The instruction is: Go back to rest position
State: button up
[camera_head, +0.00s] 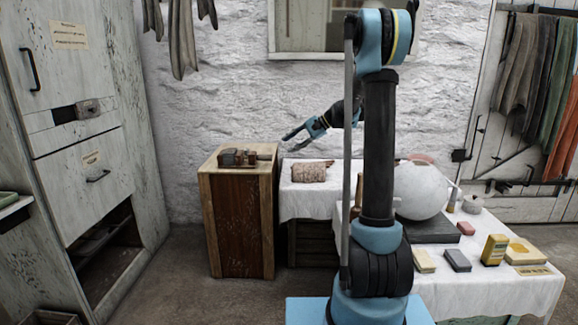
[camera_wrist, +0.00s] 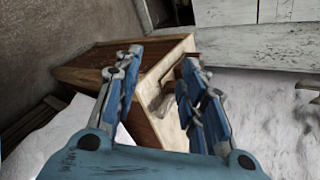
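My gripper (camera_head: 293,140) is held in the air to the left of my arm's column, above the gap between the wooden cabinet (camera_head: 238,228) and the cloth-covered table. In the wrist view, the blue fingers of my gripper (camera_wrist: 160,85) stand wide apart with nothing between them. The wooden cabinet also shows beyond the fingers in the wrist view (camera_wrist: 90,72).
Small brown items (camera_head: 238,157) sit on the cabinet. A wrapped bundle (camera_head: 309,172) lies on the back white-clothed table. A large white sphere (camera_head: 424,190) rests on a dark block at right, near several small blocks and a yellow box (camera_head: 494,250). A tall pale cupboard (camera_head: 75,135) stands left. Floor between is clear.

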jog(key=s+d+n+h, duration=0.2)
jog(key=s+d+h, duration=0.1)
jog(key=s, duration=1.1)
jog(key=s+d+f+n+h, duration=0.1)
jog(key=s+d+f, duration=0.4)
jog(key=s, duration=0.5)
jog(key=s+d+f+n+h, duration=0.2)
jog(key=s+d+f+h, duration=0.2)
jog(key=s, duration=0.7)
jog(key=s+d+f+n+t+h, duration=0.1)
jog(key=s+d+f+h, duration=0.2)
jog(key=s, duration=0.8)
notch_tip(320, 180, down, 3)
jog(key=d, duration=0.2)
jog(key=shift+s+d+n, duration=0.15)
jog(key=shift+d+n, duration=0.2)
jog(key=shift+n, duration=0.05)
jog(key=shift+r, duration=0.1)
jog(key=shift+w+f, duration=0.2)
jog(key=shift+w, duration=0.25)
jog(key=shift+c, duration=0.6)
jog(key=shift+a, duration=0.1)
